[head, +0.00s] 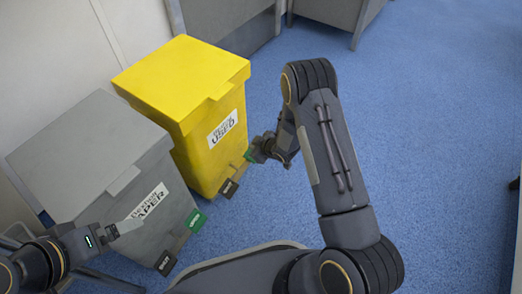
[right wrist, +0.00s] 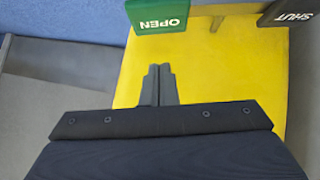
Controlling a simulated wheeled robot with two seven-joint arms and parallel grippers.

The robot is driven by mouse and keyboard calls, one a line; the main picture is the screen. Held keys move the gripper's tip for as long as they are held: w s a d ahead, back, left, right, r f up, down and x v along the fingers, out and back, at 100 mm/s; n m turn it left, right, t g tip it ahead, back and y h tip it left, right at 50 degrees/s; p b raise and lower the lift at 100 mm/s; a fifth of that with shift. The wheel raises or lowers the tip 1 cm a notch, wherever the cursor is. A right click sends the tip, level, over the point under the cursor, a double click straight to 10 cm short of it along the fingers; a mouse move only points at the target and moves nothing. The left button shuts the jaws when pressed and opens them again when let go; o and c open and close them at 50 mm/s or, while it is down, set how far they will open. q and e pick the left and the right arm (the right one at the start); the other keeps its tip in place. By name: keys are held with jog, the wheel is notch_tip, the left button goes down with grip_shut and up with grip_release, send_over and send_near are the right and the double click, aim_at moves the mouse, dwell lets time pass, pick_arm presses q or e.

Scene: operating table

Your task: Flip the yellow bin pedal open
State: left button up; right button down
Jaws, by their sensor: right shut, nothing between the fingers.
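The yellow bin (head: 185,75) stands on the blue floor with its lid down and a label ending in "USED" on its front. Its pedal has a green OPEN plate (right wrist: 158,13) and a dark SHUT plate (right wrist: 288,12); the dark plate (head: 228,188) also shows low on the bin in the head view. My right gripper (right wrist: 159,70) is shut and empty, its fingertips pointing toward the OPEN plate against the yellow background. Whether they touch the plate is unclear. In the head view it is low beside the bin's right front. My left gripper (head: 128,227) is in front of the grey bin; its fingers are unclear.
The grey bin (head: 85,150) stands left of the yellow one, with a PAPER label, a green plate (head: 195,220) and a dark plate (head: 165,263). Grey furniture (head: 225,25) stands behind. The blue floor (head: 440,110) to the right is clear.

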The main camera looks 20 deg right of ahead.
pick_arm(q)
notch_tip(320, 180, down, 3)
jog(key=shift+r+b, duration=0.1)
jog(key=shift+b, duration=0.95)
pick_arm(e)
jog(key=f, duration=0.2)
jog(key=w+f, duration=0.1)
jog(key=f, duration=0.1)
jog(key=shift+w+d+f, duration=0.2)
jog(key=shift+f, duration=0.2)
pick_arm(q)
jog(key=shift+r, duration=0.1)
